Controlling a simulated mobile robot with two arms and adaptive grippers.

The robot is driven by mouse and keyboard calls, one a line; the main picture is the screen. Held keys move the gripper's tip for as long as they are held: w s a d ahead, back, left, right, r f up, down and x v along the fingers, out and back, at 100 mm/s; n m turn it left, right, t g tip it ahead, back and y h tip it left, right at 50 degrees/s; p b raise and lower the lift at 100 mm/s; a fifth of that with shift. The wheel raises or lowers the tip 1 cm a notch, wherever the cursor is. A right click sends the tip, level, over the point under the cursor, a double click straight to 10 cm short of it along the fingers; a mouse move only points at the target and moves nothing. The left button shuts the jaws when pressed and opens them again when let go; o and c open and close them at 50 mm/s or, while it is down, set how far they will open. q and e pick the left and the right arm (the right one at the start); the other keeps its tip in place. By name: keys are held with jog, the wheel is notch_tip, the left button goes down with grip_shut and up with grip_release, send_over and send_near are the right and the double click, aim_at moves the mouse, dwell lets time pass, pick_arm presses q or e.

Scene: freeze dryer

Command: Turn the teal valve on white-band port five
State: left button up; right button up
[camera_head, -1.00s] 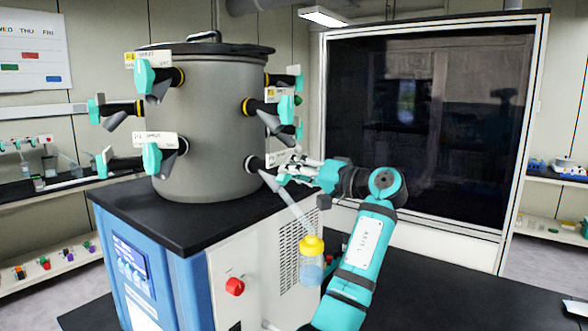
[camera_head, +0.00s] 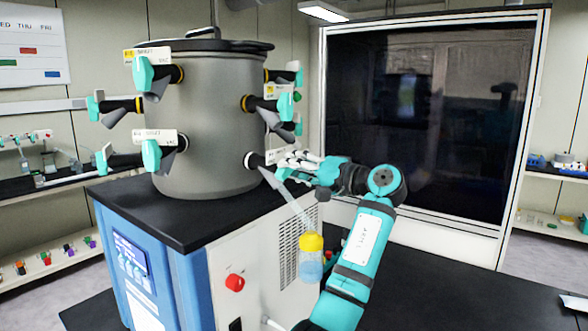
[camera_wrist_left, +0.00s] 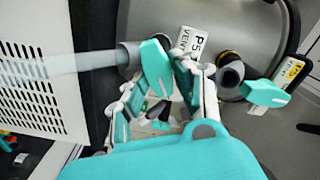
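The port five teal valve handle (camera_wrist_left: 157,68) shows in the left wrist view beside a tag reading P5 (camera_wrist_left: 190,42). Its port has a pale grey collar and a clear tube running left. My left gripper (camera_wrist_left: 153,82) is open, with one finger on each side of the handle; the right finger is very near or touching it, and I cannot tell which. In the head view my left gripper (camera_head: 290,166) is at the chamber's lower right port (camera_head: 254,161), and its fingers hide the handle there. My right gripper is not in view.
The grey chamber (camera_head: 207,120) carries several other teal valves. A neighbouring yellow-band port with a teal handle (camera_wrist_left: 264,93) is right of my fingers. A yellow-capped flask (camera_head: 311,262) hangs below the tube. A dark-fronted cabinet (camera_head: 440,120) stands behind my arm.

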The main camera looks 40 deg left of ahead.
pick_arm(q)
jog(key=shift+o, duration=1)
jog(key=w+d, duration=0.1)
jog(key=d, duration=1.1)
jog(key=shift+w, duration=0.2)
